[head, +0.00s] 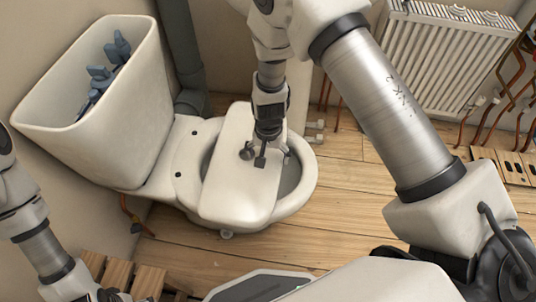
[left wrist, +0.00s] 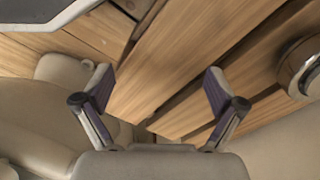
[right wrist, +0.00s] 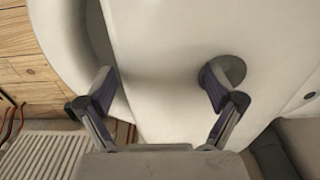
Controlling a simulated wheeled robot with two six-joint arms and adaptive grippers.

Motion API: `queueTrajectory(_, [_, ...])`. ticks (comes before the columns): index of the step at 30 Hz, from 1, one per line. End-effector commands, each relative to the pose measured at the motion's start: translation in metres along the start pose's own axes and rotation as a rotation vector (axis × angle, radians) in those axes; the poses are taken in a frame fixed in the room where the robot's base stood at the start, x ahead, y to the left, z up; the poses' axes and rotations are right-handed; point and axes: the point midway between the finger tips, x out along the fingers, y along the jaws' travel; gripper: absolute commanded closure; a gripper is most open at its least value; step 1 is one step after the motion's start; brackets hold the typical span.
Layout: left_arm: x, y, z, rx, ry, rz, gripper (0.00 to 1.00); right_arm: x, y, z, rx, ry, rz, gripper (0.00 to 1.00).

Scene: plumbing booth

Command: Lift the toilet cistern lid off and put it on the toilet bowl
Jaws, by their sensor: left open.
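The cistern lid (head: 235,185), a pale rounded slab, lies across the toilet bowl (head: 301,190), with the bowl's rim showing on both sides. The cistern (head: 120,135) stands open at the upper left, blue-grey fittings (head: 103,72) showing inside. My right gripper (head: 265,154) is just over the lid. In the right wrist view its fingers (right wrist: 158,88) are spread, one over the lid's round button hole, the other near the lid's edge. Whether they touch the lid is unclear. My left gripper (left wrist: 158,85) is open and empty, low at the left, partly cut off in the head view.
A white radiator (head: 450,55) and copper pipes stand at the upper right. A dark waste pipe (head: 182,50) runs behind the bowl. Slatted wood (head: 120,277) lies at the lower left. The plank floor (head: 340,215) right of the bowl is clear.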

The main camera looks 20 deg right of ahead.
Motion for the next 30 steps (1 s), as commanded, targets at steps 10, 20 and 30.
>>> queueTrajectory(10, [0.001, 0.000, 0.000, 0.000, 0.000, 0.000, 0.05, 0.001, 0.001, 0.001, 0.000, -0.004, 0.003, 0.00])
queueTrajectory(20, [0.000, 0.000, 0.000, 0.000, 0.000, 0.000, 0.05, -0.061, 0.000, -0.001, -0.001, 0.003, -0.001, 0.00])
queueTrajectory(30, [0.001, 0.000, 0.000, 0.000, 0.000, 0.000, 0.05, -0.118, 0.000, 0.000, 0.001, 0.000, 0.001, 0.00])
